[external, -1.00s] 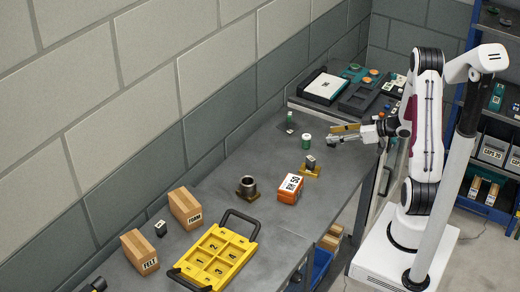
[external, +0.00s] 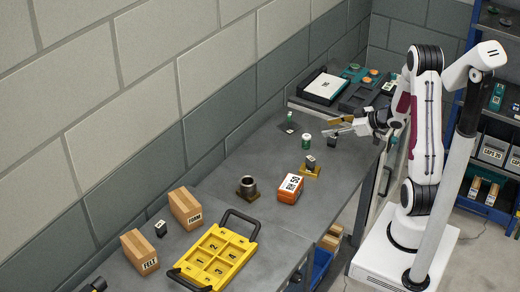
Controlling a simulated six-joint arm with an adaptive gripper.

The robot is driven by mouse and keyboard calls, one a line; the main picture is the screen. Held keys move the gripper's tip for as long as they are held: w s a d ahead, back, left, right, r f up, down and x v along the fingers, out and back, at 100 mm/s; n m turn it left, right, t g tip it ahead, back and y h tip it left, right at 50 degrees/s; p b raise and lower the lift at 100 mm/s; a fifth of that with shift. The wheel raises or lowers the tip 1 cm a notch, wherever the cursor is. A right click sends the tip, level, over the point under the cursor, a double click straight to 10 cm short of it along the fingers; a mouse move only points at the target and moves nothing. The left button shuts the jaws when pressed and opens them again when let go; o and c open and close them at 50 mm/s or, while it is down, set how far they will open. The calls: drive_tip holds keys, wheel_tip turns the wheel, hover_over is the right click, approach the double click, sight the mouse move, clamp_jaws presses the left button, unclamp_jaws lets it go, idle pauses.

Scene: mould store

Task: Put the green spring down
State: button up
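A small upright green piece (external: 290,118) stands on a dark square plate near the wall; it may be the green spring, but it is too small to be sure. A green cylinder with a pale top (external: 306,140) stands on the bench in front of it. My gripper (external: 338,125) is right of both, above the bench's far right part. Its fingers look spread apart, with nothing visible between them. A small dark block (external: 332,142) shows just below the fingers.
A labelled dark block on a brass base (external: 310,168), an orange box (external: 290,189) and a metal cup (external: 247,187) stand mid-bench. A raised shelf with trays (external: 324,86) is behind.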

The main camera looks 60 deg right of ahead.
drive_tip(key=s+a+r+m+g+h, duration=0.1)
drive_tip(key=a+r+g+h, duration=0.15)
drive_tip(key=r, duration=0.45)
drive_tip(key=s+a+r+m+g+h, duration=0.1)
drive_tip(key=s+a+r+h, duration=0.2)
drive_tip(key=r, duration=0.4)
drive_tip(key=s+a+g+y, duration=0.1)
drive_tip(key=s+a+y, duration=0.1)
drive_tip(key=s+a, duration=0.6)
drive_tip(key=s+a+g+y, duration=0.2)
drive_tip(key=s+a, duration=0.7)
drive_tip(key=a, duration=0.5)
drive_tip(key=shift+r+m, duration=0.2)
drive_tip(key=shift+m, duration=0.2)
drive_tip(key=shift+y, duration=0.25)
